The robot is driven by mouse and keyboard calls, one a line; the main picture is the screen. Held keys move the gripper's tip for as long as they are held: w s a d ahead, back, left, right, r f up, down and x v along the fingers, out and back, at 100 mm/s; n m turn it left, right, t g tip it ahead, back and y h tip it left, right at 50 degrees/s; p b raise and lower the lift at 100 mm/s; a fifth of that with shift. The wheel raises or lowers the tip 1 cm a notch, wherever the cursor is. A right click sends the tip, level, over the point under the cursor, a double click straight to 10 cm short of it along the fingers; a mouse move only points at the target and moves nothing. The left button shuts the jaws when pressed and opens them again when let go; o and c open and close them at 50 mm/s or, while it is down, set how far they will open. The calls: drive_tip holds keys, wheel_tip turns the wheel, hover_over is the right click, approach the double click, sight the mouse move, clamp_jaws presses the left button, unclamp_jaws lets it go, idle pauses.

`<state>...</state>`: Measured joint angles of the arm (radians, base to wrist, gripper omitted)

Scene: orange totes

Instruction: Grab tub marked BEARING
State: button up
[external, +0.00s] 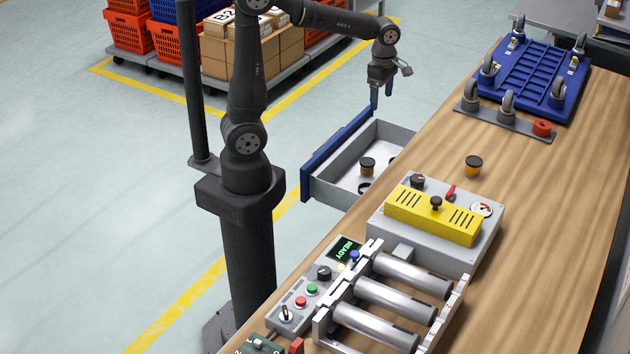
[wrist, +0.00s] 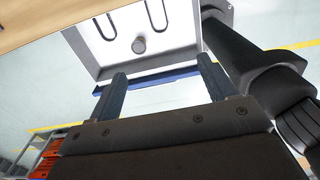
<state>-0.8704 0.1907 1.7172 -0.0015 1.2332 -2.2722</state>
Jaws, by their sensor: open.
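Two small amber tubs with black lids show in the external view. One tub (external: 367,166) stands in the open drawer (external: 335,190); the other tub (external: 473,166) stands on the wooden bench. Their labels are too small to read, so I cannot tell which is marked BEARING. My gripper (external: 381,98) is open and empty, above and behind the drawer in that view, fingers pointing down. In the wrist view my two fingers (wrist: 162,66) are spread, with the pale drawer (wrist: 100,62) beyond them. No amber tub is recognisable there.
The drawer's blue front (external: 335,153) faces the floor side. Dark rings (external: 364,188) lie in the drawer. On the bench are a grey-and-yellow box (external: 435,215), a roller unit (external: 395,300) and a blue wheeled dolly (external: 530,75). Bare bench surrounds the bench tub.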

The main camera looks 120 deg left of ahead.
drive_tip(key=w+a+r+m, duration=0.1)
drive_tip(key=w+a+m, duration=0.25)
drive_tip(key=w, duration=0.35)
drive_tip(key=w+a+r+m, duration=0.1)
drive_tip(key=w+a+m, duration=0.1)
drive_tip(key=w+m, duration=0.4)
drive_tip(key=m, duration=0.9)
hover_over(474, 160)
wheel_tip(474, 160, down, 2)
drive_tip(key=shift+n, duration=0.25)
wheel_tip(474, 160, down, 12)
drive_tip(key=shift+s+d+r, duration=0.1)
drive_tip(key=shift+s+r, duration=0.05)
drive_tip(key=f, duration=0.5)
drive_tip(key=shift+w+f, duration=0.1)
drive_tip(key=shift+w, duration=0.1)
drive_tip(key=c, duration=1.1)
